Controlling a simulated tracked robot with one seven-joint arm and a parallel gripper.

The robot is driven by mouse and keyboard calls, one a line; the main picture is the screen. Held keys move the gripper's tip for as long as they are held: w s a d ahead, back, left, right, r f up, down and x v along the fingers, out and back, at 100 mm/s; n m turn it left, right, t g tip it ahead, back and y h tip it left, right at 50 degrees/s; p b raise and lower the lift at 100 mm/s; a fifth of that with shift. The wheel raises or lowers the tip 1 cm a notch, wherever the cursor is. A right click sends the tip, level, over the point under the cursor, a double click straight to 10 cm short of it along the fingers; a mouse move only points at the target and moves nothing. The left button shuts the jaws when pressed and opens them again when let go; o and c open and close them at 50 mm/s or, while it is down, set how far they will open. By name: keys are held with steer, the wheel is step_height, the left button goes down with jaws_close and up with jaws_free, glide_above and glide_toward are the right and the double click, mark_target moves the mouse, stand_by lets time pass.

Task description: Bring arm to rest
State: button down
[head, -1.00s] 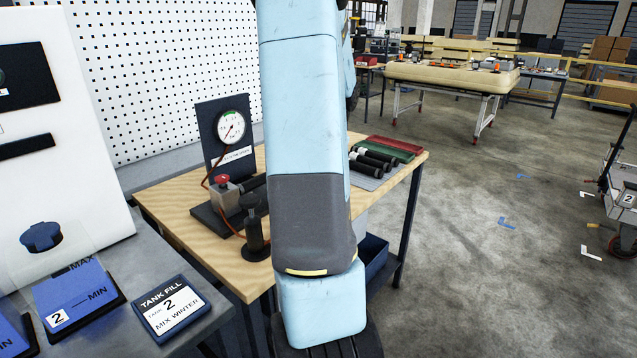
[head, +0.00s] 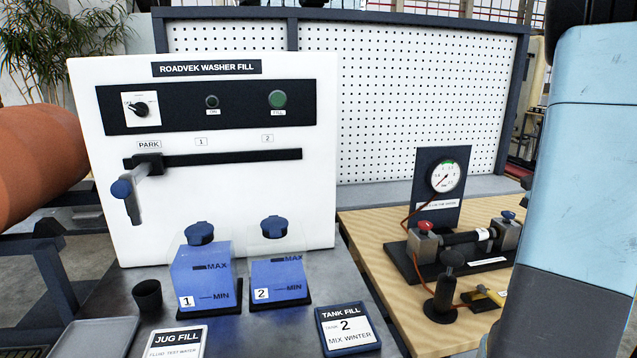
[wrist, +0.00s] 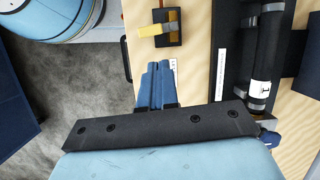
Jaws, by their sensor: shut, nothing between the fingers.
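My gripper (wrist: 158,68) shows in the wrist view, with its two blue fingers side by side and shut on nothing. It points toward the top of that view, above the edge of the wooden bench (wrist: 202,55). A black holder with a yellow part (wrist: 150,30) lies beyond the fingertips. In the head view my pale blue arm (head: 585,170) runs down the right edge. My gripper is out of that view.
The washer fill panel (head: 220,210) stands left, with blue tanks 1 (head: 203,275) and 2 (head: 278,280) before it. The gauge stand (head: 437,190) and a dark cylinder (wrist: 262,60) on its fixture are on the bench. Open floor (wrist: 60,110) shows left in the wrist view.

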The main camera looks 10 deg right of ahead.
steer(key=s+a+r+n+t+h, duration=0.1)
steer(key=s+a+r+n+t, duration=0.1)
steer(key=a, duration=0.8)
steer(key=s+a+r+n+t+h, duration=0.1)
steer(key=s+a+r+n, duration=0.3)
steer(key=s+a+n, duration=0.2)
steer(key=s+a+r+n+t+h, duration=0.1)
steer(key=a+n, duration=0.6)
steer(key=a, duration=0.7)
step_height(320, 180, up, 3)
steer(key=s+t, duration=0.1)
steer(key=s, duration=0.1)
steer(key=shift+s+a+n+t+h, duration=0.3)
steer(key=shift+s+n+h, duration=0.1)
steer(key=shift+d+r, duration=0.1)
